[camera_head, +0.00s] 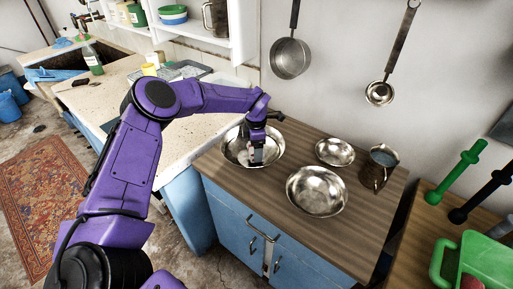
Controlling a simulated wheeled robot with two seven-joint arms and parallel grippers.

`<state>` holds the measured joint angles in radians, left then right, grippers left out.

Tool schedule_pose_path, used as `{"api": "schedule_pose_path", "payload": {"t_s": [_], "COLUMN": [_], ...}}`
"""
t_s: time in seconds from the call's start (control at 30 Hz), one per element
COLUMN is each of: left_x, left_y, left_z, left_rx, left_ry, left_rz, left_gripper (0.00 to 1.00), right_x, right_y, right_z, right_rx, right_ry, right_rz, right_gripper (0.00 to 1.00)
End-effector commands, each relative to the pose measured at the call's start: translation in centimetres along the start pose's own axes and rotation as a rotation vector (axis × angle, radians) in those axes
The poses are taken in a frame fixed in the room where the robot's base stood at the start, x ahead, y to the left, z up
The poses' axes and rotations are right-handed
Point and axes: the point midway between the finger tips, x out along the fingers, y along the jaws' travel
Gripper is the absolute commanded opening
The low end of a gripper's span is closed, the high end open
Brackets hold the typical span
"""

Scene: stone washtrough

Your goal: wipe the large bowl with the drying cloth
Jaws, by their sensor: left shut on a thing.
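A large shiny metal bowl (234,149) stands at the left end of the brown wooden counter. My left gripper (256,156) points down into it, with its fingertips near the bowl's front inner side. It is shut on a small pale thing, apparently the drying cloth; the cloth's shape is mostly hidden by the fingers. Whether the cloth touches the bowl's surface I cannot tell. My right gripper is out of view.
Another metal bowl (317,192), a smaller bowl (335,152) and a metal jug (379,168) stand to the right on the counter (345,235). A ladle (380,92) and a pan (290,58) hang above.

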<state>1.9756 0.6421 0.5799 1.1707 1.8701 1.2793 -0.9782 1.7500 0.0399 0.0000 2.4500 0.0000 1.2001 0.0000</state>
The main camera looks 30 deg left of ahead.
Motion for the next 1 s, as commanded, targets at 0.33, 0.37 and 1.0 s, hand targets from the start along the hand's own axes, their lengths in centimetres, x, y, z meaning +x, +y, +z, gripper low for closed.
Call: {"api": "schedule_pose_path", "payload": {"t_s": [0.33, 0.37, 1.0], "left_x": [0.6, 0.6, 1.9], "left_y": [0.0, 0.0, 0.0], "left_z": [0.0, 0.0, 0.0], "left_rx": [0.0, 0.0, 0.0], "left_ry": [0.0, 0.0, -0.001], "left_rz": [0.0, 0.0, 0.0], "left_gripper": [0.52, 0.52, 0.52], "right_x": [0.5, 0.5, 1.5], "right_y": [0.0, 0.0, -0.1], "right_z": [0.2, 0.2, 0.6], "right_rx": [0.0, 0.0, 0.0], "right_ry": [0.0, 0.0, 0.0], "right_rz": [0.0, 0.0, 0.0], "right_gripper": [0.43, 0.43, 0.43]}}
